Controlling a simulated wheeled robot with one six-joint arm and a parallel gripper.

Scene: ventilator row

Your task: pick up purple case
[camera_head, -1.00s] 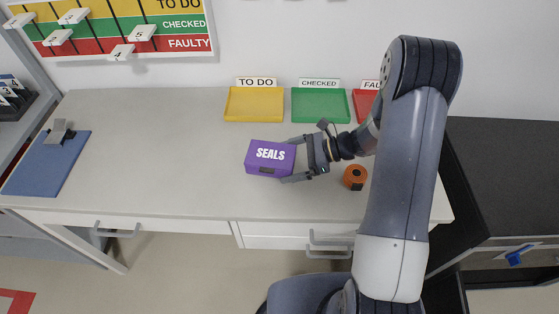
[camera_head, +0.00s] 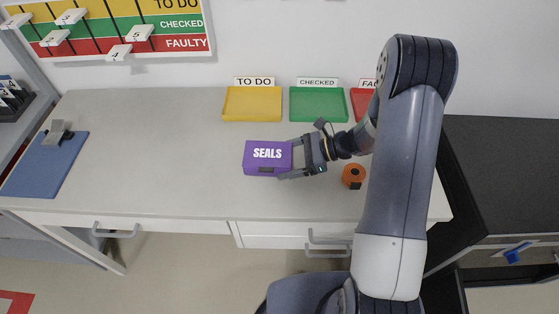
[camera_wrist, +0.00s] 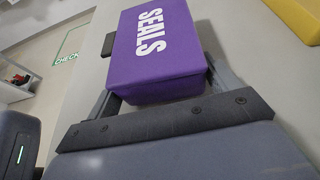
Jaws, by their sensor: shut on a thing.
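The purple case (camera_head: 266,161), marked SEALS in white, is at the middle of the white table in the head view. My gripper (camera_head: 290,160) reaches it from the right, its two fingers around the case's right end. In the wrist view the purple case (camera_wrist: 160,55) sits between the fingers of my gripper (camera_wrist: 165,65), which is shut on it. Whether the case touches the table or is slightly above it, I cannot tell.
Yellow (camera_head: 252,104), green (camera_head: 318,105) and red (camera_head: 362,103) trays stand along the back of the table. An orange roll (camera_head: 353,176) is right of my gripper. A blue clipboard (camera_head: 45,163) lies at the left. The table between clipboard and case is clear.

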